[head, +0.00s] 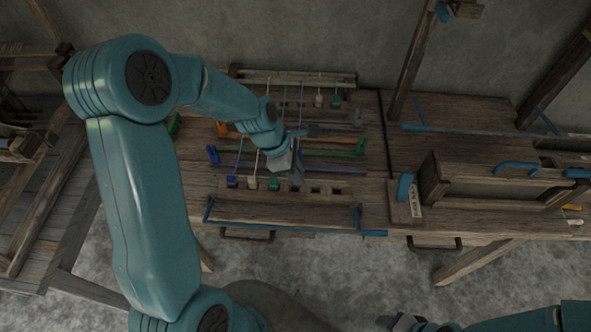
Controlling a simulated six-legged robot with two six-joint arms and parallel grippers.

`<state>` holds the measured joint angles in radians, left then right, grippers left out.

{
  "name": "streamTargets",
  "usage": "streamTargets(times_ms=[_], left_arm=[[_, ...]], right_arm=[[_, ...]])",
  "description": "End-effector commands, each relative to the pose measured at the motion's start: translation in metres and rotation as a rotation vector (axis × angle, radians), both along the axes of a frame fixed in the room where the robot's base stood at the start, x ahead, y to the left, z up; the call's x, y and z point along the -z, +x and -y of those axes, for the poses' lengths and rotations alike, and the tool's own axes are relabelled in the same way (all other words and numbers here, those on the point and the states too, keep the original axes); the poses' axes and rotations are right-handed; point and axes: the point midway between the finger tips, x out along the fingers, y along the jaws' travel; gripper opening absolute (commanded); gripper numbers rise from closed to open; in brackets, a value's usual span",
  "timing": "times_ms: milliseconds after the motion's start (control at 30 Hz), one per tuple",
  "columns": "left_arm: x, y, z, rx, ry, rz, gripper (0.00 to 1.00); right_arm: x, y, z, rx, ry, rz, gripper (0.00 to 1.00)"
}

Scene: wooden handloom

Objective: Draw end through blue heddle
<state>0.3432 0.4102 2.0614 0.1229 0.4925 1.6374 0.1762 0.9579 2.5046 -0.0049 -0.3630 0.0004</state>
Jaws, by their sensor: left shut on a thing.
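My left gripper (291,169) points down over the loom's middle, at the front row of small coloured blocks. It is shut on a small dark blue-grey piece (297,179), mostly hidden by the jaws; I cannot tell whether this is the end. A blue block (232,182), a cream block (252,183) and a teal block (273,184) stand to its left, with thin threads running back from them. A bar with a blue end (212,154) lies behind the blocks, partly hidden by my arm. The heddle's eye is too small to see. My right gripper (402,323) is only partly visible at the bottom edge.
Orange-ended (222,129) and green-ended (360,148) bars cross the loom behind the row. Empty slots (325,190) lie right of my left gripper. A blue-edged wooden rail (285,212) runs along the front. A wooden box frame (490,185) stands at the right.

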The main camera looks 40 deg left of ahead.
Motion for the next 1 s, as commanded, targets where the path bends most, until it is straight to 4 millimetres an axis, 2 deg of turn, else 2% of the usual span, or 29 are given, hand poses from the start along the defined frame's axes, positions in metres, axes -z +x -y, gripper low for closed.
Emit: streamTargets(times_ms=[33,433,1000], left_arm=[[0.005,0.0,0.0,-0.001,0.0,0.0,0.0],[0.006,-0.002,0.001,-0.001,0.0,0.0,0.0],[0.039,-0.002,0.0,-0.002,0.0,-0.001,0.0]], right_arm=[[0.005,0.0,0.0,0.0,0.0,0.0,0.53],[0.005,0.0,0.0,0.0,0.0,0.0,0.53],[0.026,0.0,0.0,0.0,0.0,0.0,0.53]])
